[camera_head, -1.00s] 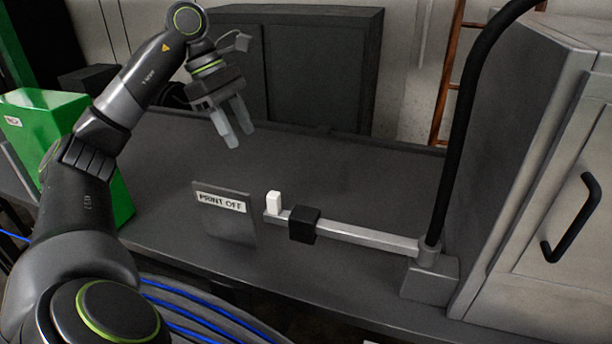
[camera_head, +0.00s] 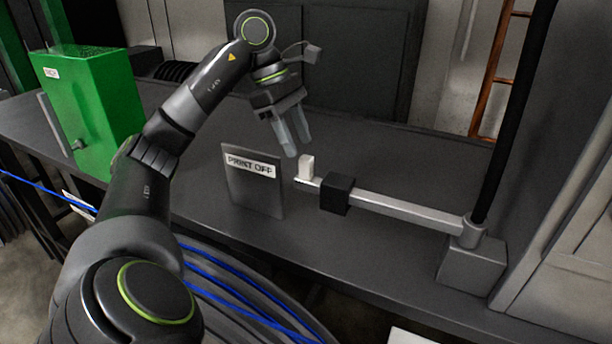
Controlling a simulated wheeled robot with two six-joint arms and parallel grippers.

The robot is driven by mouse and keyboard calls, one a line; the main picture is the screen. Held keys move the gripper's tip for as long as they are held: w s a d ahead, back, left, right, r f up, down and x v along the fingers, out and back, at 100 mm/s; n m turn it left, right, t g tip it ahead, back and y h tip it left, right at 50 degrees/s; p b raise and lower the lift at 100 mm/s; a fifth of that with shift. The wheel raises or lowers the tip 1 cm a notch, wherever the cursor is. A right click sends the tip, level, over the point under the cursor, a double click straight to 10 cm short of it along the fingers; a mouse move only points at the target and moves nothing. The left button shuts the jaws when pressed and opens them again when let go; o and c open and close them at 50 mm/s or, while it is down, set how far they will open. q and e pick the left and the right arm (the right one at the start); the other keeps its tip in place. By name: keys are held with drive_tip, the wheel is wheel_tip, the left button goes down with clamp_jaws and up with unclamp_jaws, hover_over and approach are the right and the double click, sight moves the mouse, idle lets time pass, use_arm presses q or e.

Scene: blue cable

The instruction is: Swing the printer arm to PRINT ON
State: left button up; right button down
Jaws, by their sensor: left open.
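The printer arm (camera_head: 405,213) is a light metal bar that reaches left from a pivot on a grey block (camera_head: 472,265). It carries a black block (camera_head: 336,194) and has a white upright tab (camera_head: 306,167) at its free end. The free end is beside a grey plate (camera_head: 254,198) labelled PRINT OFF (camera_head: 250,166). My left gripper (camera_head: 298,146) is open and empty, with its fingers pointing down just above and behind the white tab. I cannot tell whether they touch it. My right gripper is not in view.
A green box (camera_head: 95,105) stands at the left of the dark table (camera_head: 400,160). A black tube (camera_head: 515,110) rises from the pivot beside a grey cabinet (camera_head: 570,180). Blue cable (camera_head: 225,285) lies in front, below the table. The table behind the bar is clear.

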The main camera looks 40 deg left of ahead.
sight(304, 157)
use_arm(q)
drive_tip(key=b+x, duration=0.1)
drive_tip(key=x, duration=0.4)
drive_tip(key=shift+w, duration=0.1)
drive_tip(key=shift+d+f, duration=0.2)
drive_tip(key=shift+f, duration=0.25)
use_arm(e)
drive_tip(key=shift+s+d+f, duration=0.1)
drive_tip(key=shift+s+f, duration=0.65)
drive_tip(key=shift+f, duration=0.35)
use_arm(q)
clamp_jaws()
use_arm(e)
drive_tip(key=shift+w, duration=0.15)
